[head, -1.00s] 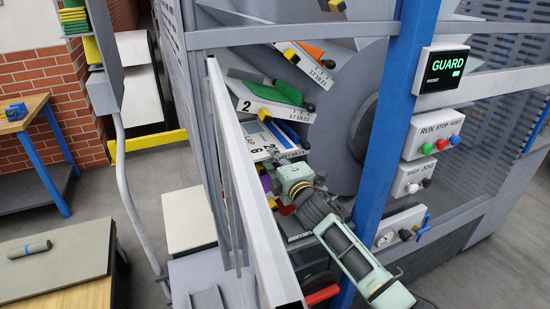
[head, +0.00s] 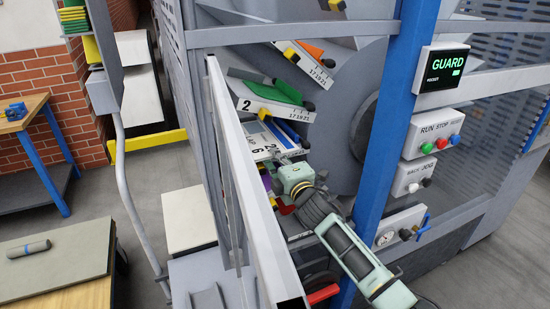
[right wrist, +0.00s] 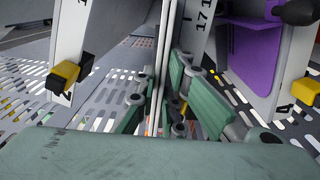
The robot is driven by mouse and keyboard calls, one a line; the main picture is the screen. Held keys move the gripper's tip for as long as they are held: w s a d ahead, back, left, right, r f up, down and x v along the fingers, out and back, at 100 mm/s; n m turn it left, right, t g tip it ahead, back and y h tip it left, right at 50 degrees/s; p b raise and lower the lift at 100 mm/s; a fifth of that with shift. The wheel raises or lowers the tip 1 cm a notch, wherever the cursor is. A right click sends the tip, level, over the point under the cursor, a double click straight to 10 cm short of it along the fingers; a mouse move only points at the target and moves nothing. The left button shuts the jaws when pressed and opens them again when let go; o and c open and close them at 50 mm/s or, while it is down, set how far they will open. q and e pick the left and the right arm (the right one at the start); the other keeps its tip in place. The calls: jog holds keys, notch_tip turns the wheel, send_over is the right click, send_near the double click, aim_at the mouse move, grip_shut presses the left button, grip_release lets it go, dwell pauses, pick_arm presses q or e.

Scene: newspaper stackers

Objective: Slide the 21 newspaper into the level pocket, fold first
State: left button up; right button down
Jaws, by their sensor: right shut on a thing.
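My right gripper (head: 279,164) reaches into the machine among the pockets of a large grey wheel. In the right wrist view, its green fingers (right wrist: 163,108) are shut on a thin, pale, upright sheet (right wrist: 164,45), seen edge-on, which I take to be the newspaper. In the head view, a white and blue panel (head: 259,146) lies just beyond the gripper; I cannot tell whether it is the paper or part of a pocket. A blue-lined pocket (head: 291,131) is just above. The fold and any 21 on the paper cannot be made out. My left gripper is not in view.
A pocket with a green lining and a 2 (head: 270,93) and an orange-lined one (head: 311,49) are higher up. A purple-lined pocket (right wrist: 252,55) stands close at right in the wrist view. A white rail (head: 243,180) and a blue post (head: 385,130) flank my arm.

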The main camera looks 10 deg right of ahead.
jog(key=shift+d, duration=0.3)
jog(key=c, duration=1.8)
grip_release()
jog(key=shift+o, duration=0.2)
jog(key=shift+s, duration=0.1)
jog(key=s+d+p, duration=0.1)
jog(key=s+p, duration=0.2)
jog(key=s, duration=0.3)
jog(key=shift+s+d, duration=0.15)
jog(key=shift+s, duration=0.2)
